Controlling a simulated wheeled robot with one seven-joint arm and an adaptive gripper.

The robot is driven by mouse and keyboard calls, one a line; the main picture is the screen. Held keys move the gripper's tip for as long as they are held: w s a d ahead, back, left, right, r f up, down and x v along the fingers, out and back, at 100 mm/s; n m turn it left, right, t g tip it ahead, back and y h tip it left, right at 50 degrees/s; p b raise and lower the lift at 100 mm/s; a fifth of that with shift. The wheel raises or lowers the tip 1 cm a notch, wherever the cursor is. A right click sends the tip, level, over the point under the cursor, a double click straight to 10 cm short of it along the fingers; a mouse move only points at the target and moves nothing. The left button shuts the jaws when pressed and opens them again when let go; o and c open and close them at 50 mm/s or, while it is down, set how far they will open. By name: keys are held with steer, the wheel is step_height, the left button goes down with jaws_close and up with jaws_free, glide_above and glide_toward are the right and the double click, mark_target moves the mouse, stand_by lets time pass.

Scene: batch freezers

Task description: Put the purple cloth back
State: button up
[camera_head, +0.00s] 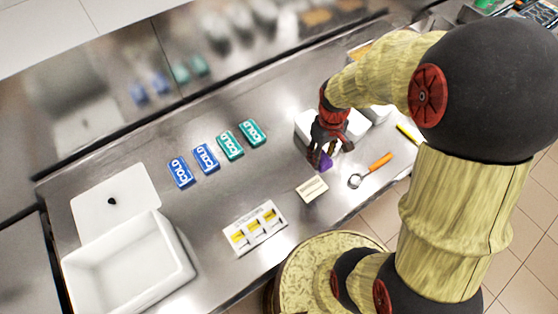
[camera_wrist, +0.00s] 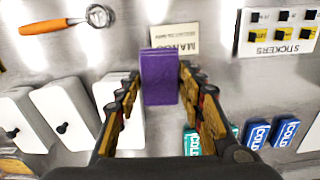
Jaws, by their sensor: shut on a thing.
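The purple cloth (camera_wrist: 160,78) is a small folded block held between the two fingers of my gripper (camera_wrist: 160,90) in the wrist view. In the head view, my gripper (camera_head: 324,152) points down over the counter, with the purple cloth (camera_head: 326,163) showing at its fingertips. My gripper is shut on the cloth. The cloth appears to be above the counter near the beige MANGO card (camera_wrist: 178,38), partly overlapping it in the wrist view; the exact height is unclear. The card (camera_head: 312,188) lies just in front of the gripper in the head view.
White lidded tubs (camera_wrist: 62,113) stand beside and behind my gripper. An orange-handled scoop (camera_head: 378,162) lies to the right. A STICKERS holder (camera_head: 240,238), blue COLD packs (camera_head: 181,173), teal packs (camera_head: 231,147) and a white bin (camera_head: 180,262) stand leftward. Steel counter between them is clear.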

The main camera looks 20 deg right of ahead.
steer(key=shift+w+d, duration=0.1)
steer(key=shift+w, duration=0.05)
steer(key=shift+n, duration=0.3)
steer(key=w+a+f, duration=0.2)
steer(key=w+f, duration=0.1)
steer(key=w+a+f+b, duration=0.1)
steer(key=w+a+f, duration=0.2)
steer(key=w, duration=0.1)
steer(key=w+a+f, duration=0.2)
steer(key=w+f, duration=0.1)
steer(key=w, duration=0.1)
steer(key=shift+a+f+b, duration=0.1)
steer(key=shift+a+b, duration=0.1)
steer(key=shift+b, duration=0.15)
steer(key=shift+w+a+f, duration=0.15)
steer(key=shift+f, duration=0.2)
steer(key=shift+w+f+b, duration=0.1)
steer(key=shift+f+b, duration=0.25)
steer(key=shift+f, duration=1.25)
steer(key=shift+f, duration=0.1)
steer(key=o, duration=1.1)
